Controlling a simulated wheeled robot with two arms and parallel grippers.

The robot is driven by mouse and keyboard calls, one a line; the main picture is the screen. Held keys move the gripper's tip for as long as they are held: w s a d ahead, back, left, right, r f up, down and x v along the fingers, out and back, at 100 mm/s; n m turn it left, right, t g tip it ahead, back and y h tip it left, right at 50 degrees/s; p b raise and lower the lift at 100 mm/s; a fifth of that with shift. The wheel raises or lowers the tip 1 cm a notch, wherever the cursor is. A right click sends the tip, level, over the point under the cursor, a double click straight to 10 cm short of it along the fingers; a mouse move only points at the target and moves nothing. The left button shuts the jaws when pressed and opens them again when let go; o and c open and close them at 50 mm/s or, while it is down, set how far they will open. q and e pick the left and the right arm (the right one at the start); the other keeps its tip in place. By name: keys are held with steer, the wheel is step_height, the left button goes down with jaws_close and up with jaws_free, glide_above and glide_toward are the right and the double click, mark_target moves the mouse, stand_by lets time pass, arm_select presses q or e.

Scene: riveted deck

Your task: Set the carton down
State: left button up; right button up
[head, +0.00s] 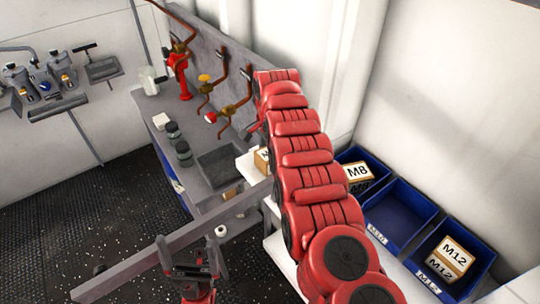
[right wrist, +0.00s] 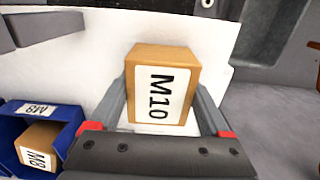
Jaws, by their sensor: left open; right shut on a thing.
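The carton (right wrist: 160,86), a tan box with a white M10 label, sits between the two grey fingers of my right gripper (right wrist: 160,98) in the right wrist view. The right gripper is shut on it. In the head view only a small part of the carton (head: 262,160) shows left of my red right arm, which hides the gripper. The carton is over or on a white surface (right wrist: 85,70); I cannot tell if it touches it. My left gripper (head: 190,265) is open and empty at the bottom of the head view, away from the carton.
A blue M8 bin (right wrist: 58,112) holds an M8 carton (right wrist: 38,147). The middle blue bin (head: 400,213) is empty.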

steer(key=shift+f, duration=0.25)
steer(key=o, duration=1.5)
steer(key=shift+r, duration=0.25)
steer(key=shift+w+r+b, duration=0.1)
steer(key=shift+r+b, duration=0.1)
steer(key=shift+b, duration=0.2)
step_height(320, 180, up, 6)
steer(key=shift+f+b, duration=0.1)
steer(key=shift+b, duration=0.3)
steer(key=shift+r, duration=0.55)
